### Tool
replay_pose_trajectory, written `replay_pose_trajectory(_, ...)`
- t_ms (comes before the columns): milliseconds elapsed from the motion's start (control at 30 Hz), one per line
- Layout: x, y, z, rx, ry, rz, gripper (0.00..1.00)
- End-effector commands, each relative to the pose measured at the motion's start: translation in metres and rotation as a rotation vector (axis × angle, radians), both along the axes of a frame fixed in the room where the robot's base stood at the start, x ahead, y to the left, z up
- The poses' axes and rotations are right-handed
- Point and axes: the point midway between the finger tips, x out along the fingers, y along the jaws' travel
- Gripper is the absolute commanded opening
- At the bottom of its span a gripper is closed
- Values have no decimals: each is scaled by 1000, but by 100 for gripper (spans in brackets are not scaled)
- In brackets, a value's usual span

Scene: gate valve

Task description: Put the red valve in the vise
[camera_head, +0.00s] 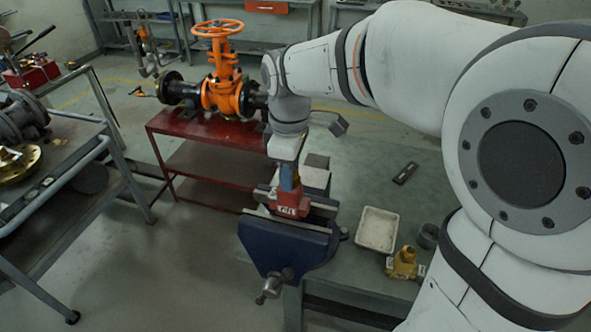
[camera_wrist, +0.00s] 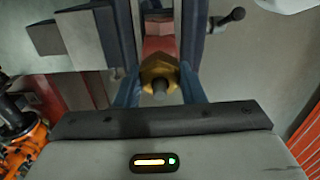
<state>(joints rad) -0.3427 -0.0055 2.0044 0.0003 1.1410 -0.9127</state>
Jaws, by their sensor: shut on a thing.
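The red valve (camera_head: 288,207) is low between the jaws of the blue vise (camera_head: 287,243) at the near-left corner of the workbench. In the wrist view, its red body (camera_wrist: 159,45) lies between the two dark vise jaws (camera_wrist: 188,40), and its brass nut and grey stem (camera_wrist: 159,85) face the camera. My gripper (camera_head: 290,180) points down from above. Its blue fingers (camera_wrist: 160,92) are shut on the valve's brass nut end. Whether the vise jaws touch the valve on both sides cannot be told.
On the bench are a pale tray (camera_head: 377,230), a yellow valve (camera_head: 403,264), a grey cup (camera_head: 428,236) and a small dark tool (camera_head: 405,173). A large orange gate valve (camera_head: 222,92) stands on a red table (camera_head: 205,131) behind. A metal cart (camera_head: 75,205) is at left.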

Motion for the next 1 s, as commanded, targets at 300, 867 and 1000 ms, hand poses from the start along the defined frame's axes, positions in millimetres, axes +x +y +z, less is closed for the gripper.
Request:
replay_pose_trajectory(300, -1, 0, -21, -1, 3, 1, 0)
replay_pose_trajectory(867, -1, 1, -46, 0, 2, 2, 0)
replay_pose_trajectory(1000, 0, 1, -53, -1, 1, 2, 0)
